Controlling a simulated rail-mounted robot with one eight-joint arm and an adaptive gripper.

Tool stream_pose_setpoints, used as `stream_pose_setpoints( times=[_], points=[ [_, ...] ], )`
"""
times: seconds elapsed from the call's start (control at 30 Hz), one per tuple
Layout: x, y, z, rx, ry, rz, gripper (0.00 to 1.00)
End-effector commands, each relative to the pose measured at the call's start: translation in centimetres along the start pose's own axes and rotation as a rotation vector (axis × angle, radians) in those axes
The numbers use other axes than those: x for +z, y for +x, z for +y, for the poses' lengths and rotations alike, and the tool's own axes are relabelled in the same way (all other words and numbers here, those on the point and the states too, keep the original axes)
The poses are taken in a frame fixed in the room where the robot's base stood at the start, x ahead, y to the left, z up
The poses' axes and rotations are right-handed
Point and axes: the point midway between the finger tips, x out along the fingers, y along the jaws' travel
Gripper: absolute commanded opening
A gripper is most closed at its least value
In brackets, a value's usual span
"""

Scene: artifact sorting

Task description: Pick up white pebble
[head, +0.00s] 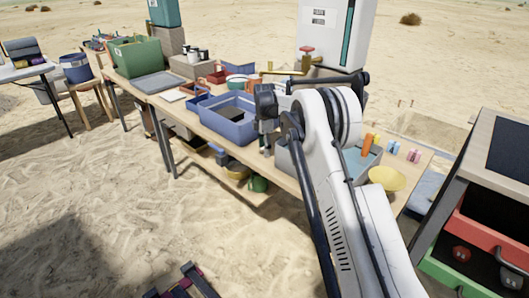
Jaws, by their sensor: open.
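I cannot make out a white pebble in the head view. My gripper (267,150) points down at the front edge of the long wooden table (195,107), just right of a blue tub (219,122). It looks empty and open, though its fingers are small and partly hidden by my arm. The blue tub has a dark patch inside it. My arm hides part of the table to the right of the gripper.
A grey-blue basin (288,160) and a yellow bowl (387,179) are on the table's right part. A green crate (135,56) is at the far left end. A white water tank (330,32) stands behind. A drawer cabinet (490,215) is at right. Open sand lies in front.

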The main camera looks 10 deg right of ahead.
Motion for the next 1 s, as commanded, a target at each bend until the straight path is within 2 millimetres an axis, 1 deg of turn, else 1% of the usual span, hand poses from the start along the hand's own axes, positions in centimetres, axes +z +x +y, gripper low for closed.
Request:
stream_pose_setpoints(
  times=[0.03,0.07,0.4,0.67,0.77,0.87,0.97,1.0],
  points=[
    [0.0,0.0,0.0,0.0,0.0,0.0,0.51],
    [0.0,0.0,0.0,0.0,0.0,0.0,0.47],
    [0.0,-0.1,0.0,0.0,0.0,0.0,0.02],
    [0.0,-0.1,0.0,0.0,0.0,0.0,0.02],
    [0.0,-0.4,0.0,0.0,0.0,0.0,0.02],
    [0.0,-1.1,0.0,0.0,0.0,0.0,0.02],
    [0.0,-2.2,0.0,0.0,0.0,0.0,0.02],
    [0.0,-2.9,0.0,0.0,0.0,0.0,0.02]
  ],
)
